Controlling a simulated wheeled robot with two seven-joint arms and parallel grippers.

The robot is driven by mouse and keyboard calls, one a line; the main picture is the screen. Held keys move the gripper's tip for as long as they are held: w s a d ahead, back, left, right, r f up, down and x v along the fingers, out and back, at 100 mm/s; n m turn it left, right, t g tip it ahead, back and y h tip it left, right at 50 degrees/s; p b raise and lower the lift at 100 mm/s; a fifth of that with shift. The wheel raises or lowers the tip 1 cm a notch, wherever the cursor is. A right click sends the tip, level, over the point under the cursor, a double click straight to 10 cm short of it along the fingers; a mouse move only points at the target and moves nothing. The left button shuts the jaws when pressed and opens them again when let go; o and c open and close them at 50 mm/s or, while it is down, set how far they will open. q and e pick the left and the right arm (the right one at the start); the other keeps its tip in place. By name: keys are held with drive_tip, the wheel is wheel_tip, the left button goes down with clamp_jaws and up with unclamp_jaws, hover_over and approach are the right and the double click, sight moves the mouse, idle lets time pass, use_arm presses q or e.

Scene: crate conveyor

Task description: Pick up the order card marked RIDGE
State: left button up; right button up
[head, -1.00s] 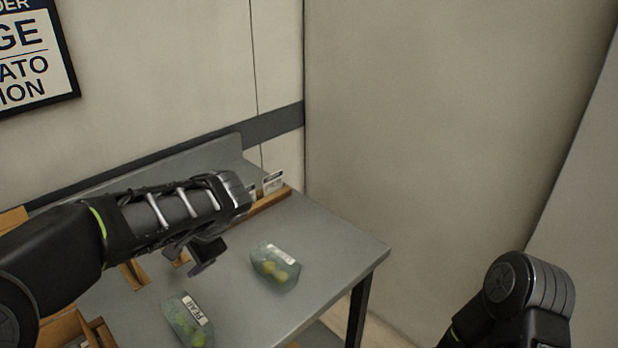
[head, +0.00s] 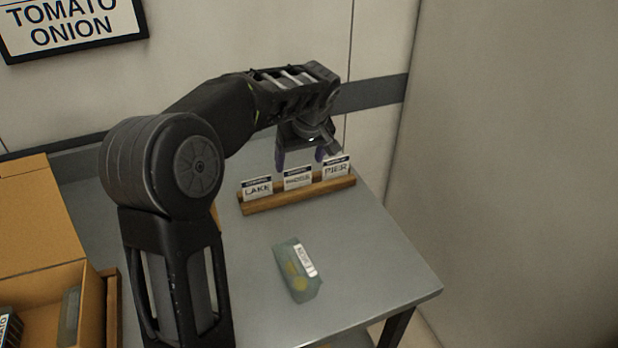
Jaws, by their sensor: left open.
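Three white order cards stand in a wooden holder (head: 300,197) on the grey table. The left card (head: 258,189) reads LAKE and the right card (head: 337,168) reads PIER. The middle card (head: 298,178) has lettering too small for me to read surely; no card is clearly legible as RIDGE. My left gripper (head: 300,157) is open and empty, pointing down. Its two fingertips appear just above and behind the middle card, one to each side; I cannot tell the exact gap. My right gripper is out of view.
A cardboard box (head: 35,220) stands at the left. A framed sign (head: 70,22) hangs on the wall behind.

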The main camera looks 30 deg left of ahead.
sight(298, 173)
use_arm(q)
drive_tip(key=shift+x, duration=1.3)
drive_tip(key=p+x, duration=0.1)
drive_tip(key=x, duration=0.4)
drive_tip(key=shift+f+p, duration=0.15)
drive_tip(key=shift+p, duration=0.2)
drive_tip(key=shift+d, duration=0.1)
drive_tip(key=shift+c, duration=0.2)
drive_tip(key=c, duration=1)
